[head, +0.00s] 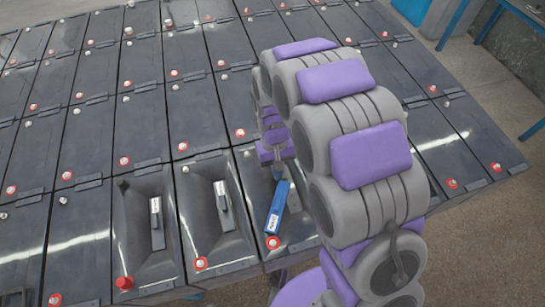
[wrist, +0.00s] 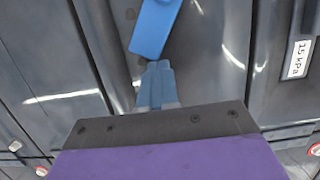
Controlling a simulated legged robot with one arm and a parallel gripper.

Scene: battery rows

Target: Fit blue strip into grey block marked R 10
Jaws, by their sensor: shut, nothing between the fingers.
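The blue strip (head: 274,209) with a white label lies tilted in the recess of a dark grey block in the front row of the head view. Its plain blue end also shows at the top of the wrist view (wrist: 153,30). My gripper (head: 281,176) is over the same block, at the strip's far end, partly hidden by my arm. In the wrist view my blue fingers (wrist: 156,68) are shut and empty, with their tips close to the strip's end; I cannot tell whether they touch it. I cannot read an R 10 mark on any block.
Two neighbouring recessed blocks to the left hold grey labelled strips (head: 157,222) (head: 222,197); one label reads 15 kPa in the wrist view (wrist: 299,58). Rows of dark blocks with red and white caps surround them. Open floor (head: 480,240) lies to the right.

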